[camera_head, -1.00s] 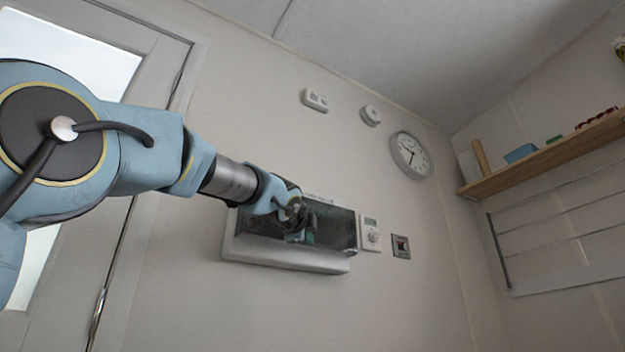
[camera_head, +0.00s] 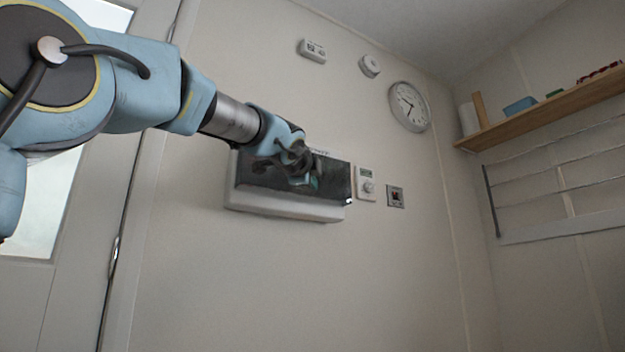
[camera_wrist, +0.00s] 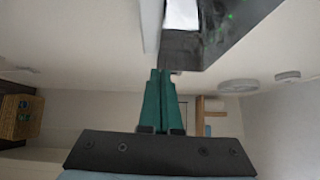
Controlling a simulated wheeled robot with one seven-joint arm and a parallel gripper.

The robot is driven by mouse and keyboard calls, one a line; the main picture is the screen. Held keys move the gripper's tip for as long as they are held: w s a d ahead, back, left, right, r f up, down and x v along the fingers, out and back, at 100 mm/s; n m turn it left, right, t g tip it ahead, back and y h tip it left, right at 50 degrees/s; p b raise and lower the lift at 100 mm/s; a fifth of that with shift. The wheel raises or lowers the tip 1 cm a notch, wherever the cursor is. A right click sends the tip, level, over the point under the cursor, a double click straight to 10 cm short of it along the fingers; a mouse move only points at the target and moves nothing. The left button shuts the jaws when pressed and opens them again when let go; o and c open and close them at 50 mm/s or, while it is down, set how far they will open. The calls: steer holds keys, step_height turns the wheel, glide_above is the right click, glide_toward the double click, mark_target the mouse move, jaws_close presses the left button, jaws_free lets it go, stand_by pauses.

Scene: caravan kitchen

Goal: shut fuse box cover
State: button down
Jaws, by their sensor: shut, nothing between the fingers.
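The fuse box (camera_head: 285,207) is a long white case fixed to the wall, seen from below in the head view. Its dark, glossy cover (camera_head: 250,172) spans the front above a white lower strip. How far the cover stands open is hard to tell. My gripper (camera_head: 314,184) is in front of the cover's right half and hides part of it. In the wrist view, the green fingertips (camera_wrist: 161,72) are together and empty, close below a dark panel of the box (camera_wrist: 215,35). Contact with it cannot be made out.
A thermostat (camera_head: 366,184) and a small switch plate (camera_head: 395,197) sit on the wall right of the box. A clock (camera_head: 409,107) hangs above them. A wooden shelf (camera_head: 545,108) and a wire rack are at the right. The wall below the box is clear.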

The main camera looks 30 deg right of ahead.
steer(key=v, duration=0.9)
steer(key=shift+a, duration=0.25)
